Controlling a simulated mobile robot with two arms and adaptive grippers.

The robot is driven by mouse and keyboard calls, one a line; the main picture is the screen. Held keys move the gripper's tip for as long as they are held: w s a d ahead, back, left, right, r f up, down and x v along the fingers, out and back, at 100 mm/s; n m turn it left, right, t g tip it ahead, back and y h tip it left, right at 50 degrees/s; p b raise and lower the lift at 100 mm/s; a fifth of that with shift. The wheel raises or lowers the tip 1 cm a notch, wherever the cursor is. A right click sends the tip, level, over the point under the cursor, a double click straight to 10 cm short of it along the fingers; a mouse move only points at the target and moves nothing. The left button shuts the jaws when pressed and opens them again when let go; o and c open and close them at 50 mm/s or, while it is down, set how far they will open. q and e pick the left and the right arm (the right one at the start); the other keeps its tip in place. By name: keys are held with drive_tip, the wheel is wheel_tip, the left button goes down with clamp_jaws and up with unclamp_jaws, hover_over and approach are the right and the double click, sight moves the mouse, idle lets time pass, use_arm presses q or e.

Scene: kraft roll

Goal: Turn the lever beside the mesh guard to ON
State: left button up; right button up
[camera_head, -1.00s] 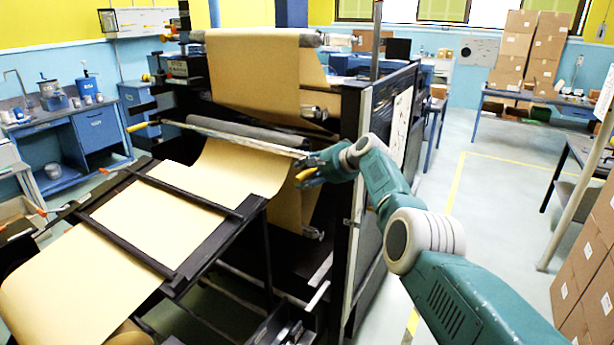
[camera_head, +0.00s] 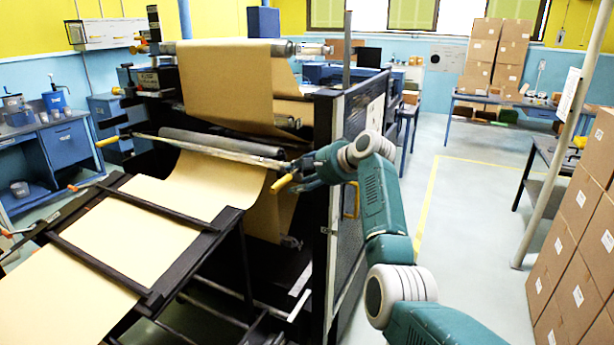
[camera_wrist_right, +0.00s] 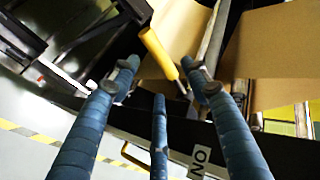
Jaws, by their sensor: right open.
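The lever shows as a yellow handle (camera_head: 282,183) at the roll end of the machine, beside the black-framed mesh guard (camera_head: 349,245). In the right wrist view the yellow handle (camera_wrist_right: 158,54) slants between the spread fingertips. A white ON label (camera_wrist_right: 199,161) is on the dark frame below it. My right gripper (camera_head: 300,178) is open around or just behind the handle. It also shows in the right wrist view (camera_wrist_right: 160,75); I cannot tell whether a finger touches the handle. My left gripper is not in view.
Kraft paper (camera_head: 148,225) runs over the black machine frame. A curved yellow handle (camera_head: 353,200) is on the guard. Stacked cartons (camera_head: 575,230) stand at the right. The floor (camera_head: 470,230) between the guard and cartons is clear.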

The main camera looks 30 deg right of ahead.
drive_tip(key=shift+v, duration=1.75)
